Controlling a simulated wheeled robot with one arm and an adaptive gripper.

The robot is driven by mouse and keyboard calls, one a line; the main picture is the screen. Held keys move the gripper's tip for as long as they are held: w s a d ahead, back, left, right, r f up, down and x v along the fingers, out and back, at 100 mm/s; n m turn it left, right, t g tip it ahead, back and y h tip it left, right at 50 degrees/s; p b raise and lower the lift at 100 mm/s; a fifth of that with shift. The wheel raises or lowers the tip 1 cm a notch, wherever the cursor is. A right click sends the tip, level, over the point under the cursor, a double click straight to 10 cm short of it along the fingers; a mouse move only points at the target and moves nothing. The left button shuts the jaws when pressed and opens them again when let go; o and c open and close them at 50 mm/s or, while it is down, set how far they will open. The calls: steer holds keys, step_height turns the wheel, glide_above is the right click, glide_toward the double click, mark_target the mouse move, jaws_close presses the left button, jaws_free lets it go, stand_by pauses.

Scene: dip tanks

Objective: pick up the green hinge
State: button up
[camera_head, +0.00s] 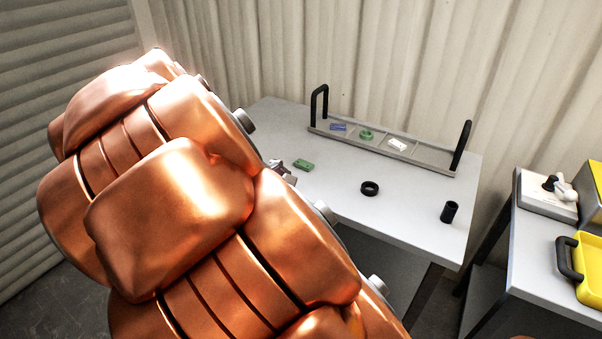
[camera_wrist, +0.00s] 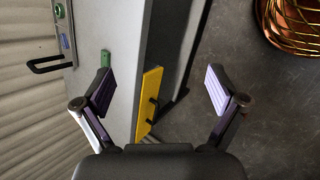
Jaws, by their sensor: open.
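The green hinge (camera_head: 303,165) lies on the near left part of the grey table top, apart from the other parts. In the wrist view the green hinge (camera_wrist: 105,58) shows just beyond the tip of the left finger. My gripper (camera_wrist: 158,85) is open and empty, its two fingers wide apart. The space between them looks onto the table edge and floor, with the hinge off to the left. In the head view my copper arm hides most of the gripper; only a small grey part of it (camera_head: 281,170) shows close to the hinge's left.
A tray (camera_head: 432,160) with upright black handles holds a blue part (camera_head: 338,127), a green round part (camera_head: 366,135) and a white part (camera_head: 397,145). A black ring (camera_head: 370,188) and black cylinder (camera_head: 449,212) stand on the table (camera_head: 410,212).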

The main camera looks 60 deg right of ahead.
steer(key=w+d+f+n+h+b, duration=0.2)
steer(key=w+d+n, duration=0.1)
steer(key=d, duration=0.4)
steer(key=w+d+f+n+h+b, duration=0.1)
steer(key=w+d+n+h+b, duration=0.15)
steer(key=d, duration=0.45)
steer(key=n+t+h+b, duration=0.2)
steer(key=n+b, duration=0.2)
steer(key=n, duration=0.6)
glide_toward(304, 163)
steer(key=shift+s+d+f, duration=0.1)
steer(key=shift+s+d, duration=0.2)
steer(key=shift+d, duration=0.1)
steer(key=shift+w+p+x, duration=0.15)
steer(key=shift+w+x, duration=0.05)
steer(key=shift+x, duration=1.4)
steer(key=shift+w+p+x, duration=0.15)
steer(key=shift+w+x, duration=0.05)
steer(key=shift+x, duration=1.35)
steer(key=shift+d+f, duration=0.35)
steer(key=shift+d, duration=0.25)
steer(key=c, duration=1.3)
